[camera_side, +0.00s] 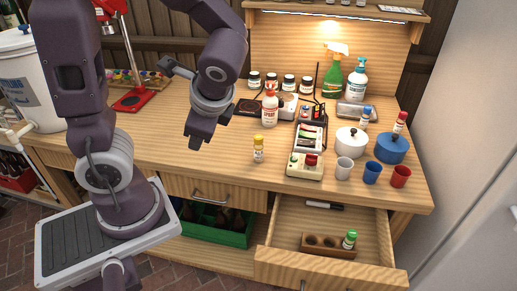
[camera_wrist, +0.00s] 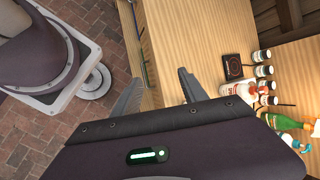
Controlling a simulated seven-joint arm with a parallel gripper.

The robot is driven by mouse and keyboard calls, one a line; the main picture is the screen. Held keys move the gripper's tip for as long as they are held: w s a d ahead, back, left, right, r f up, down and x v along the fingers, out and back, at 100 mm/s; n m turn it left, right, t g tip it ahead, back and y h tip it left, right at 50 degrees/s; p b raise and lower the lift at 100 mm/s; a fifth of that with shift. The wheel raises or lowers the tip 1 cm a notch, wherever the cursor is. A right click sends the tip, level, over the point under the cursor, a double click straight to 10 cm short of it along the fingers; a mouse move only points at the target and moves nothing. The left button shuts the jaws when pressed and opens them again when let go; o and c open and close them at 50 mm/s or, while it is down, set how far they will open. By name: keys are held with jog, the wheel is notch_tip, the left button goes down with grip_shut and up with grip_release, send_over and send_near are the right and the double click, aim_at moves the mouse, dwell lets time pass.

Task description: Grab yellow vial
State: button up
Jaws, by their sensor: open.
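The yellow vial (camera_side: 258,149), a small clear vial with a yellow cap, stands upright on the wooden counter near its front edge in the side view. I cannot make it out in the wrist view. My gripper (camera_side: 199,142) hangs above the counter to the left of the vial, apart from it. In the wrist view my gripper (camera_wrist: 157,90) has its two fingers spread, with nothing between them.
An open drawer (camera_side: 280,259) below holds a wooden rack (camera_side: 316,248) with a green-capped vial (camera_side: 350,240). Right of the yellow vial are a device with a red knob (camera_side: 305,166) and several cups. Bottles stand behind. Counter around the yellow vial's left is clear.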

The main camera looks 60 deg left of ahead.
jog(key=w+a+f+m+t+y, duration=0.2)
jog(key=w+f+m+y, duration=0.25)
jog(key=w+m, duration=0.25)
jog(key=m+t, duration=0.5)
jog(key=m, duration=0.4)
send_near(259, 148)
jog(key=x, duration=0.4)
jog(key=shift+w+a+r, duration=0.1)
jog(key=shift+w+a, duration=0.05)
jog(key=shift+w, duration=0.1)
jog(key=shift+m, duration=0.3)
jog(key=x, duration=0.7)
jog(key=shift+s, duration=0.2)
grip_shut()
